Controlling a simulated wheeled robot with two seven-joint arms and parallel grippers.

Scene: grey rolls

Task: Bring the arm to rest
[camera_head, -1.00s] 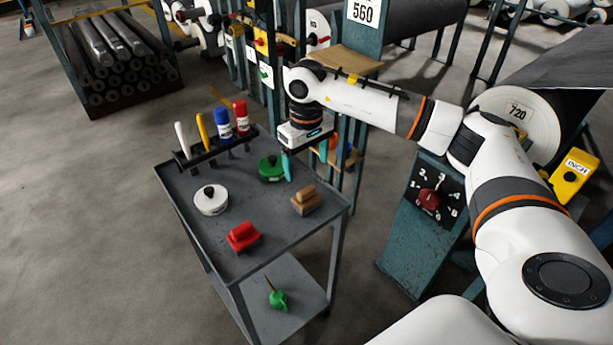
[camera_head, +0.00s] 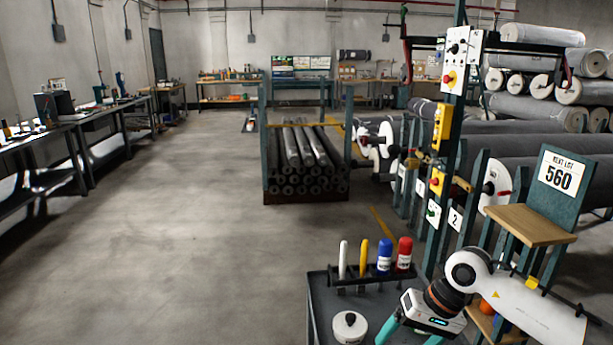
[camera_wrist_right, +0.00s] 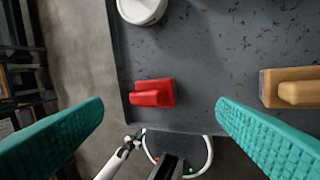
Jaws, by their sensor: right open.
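My right arm comes in from the lower right in the head view. Its right gripper (camera_head: 410,338) hangs over the grey cart (camera_head: 322,300), with teal fingers spread and cut off by the bottom edge. In the right wrist view the two fingers (camera_wrist_right: 160,132) stand wide apart with nothing between them. Below them on the cart top lie a red block (camera_wrist_right: 152,93), a wooden block (camera_wrist_right: 292,88) and part of a white round piece (camera_wrist_right: 142,8). My left gripper cannot be made out in either view.
A rack on the cart holds a white marker (camera_head: 343,258), yellow marker (camera_head: 363,258), blue bottle (camera_head: 384,255) and red bottle (camera_head: 404,252). Right of it stand a teal post (camera_head: 436,225) and wooden shelf (camera_head: 521,224). The floor (camera_head: 190,240) at left is open.

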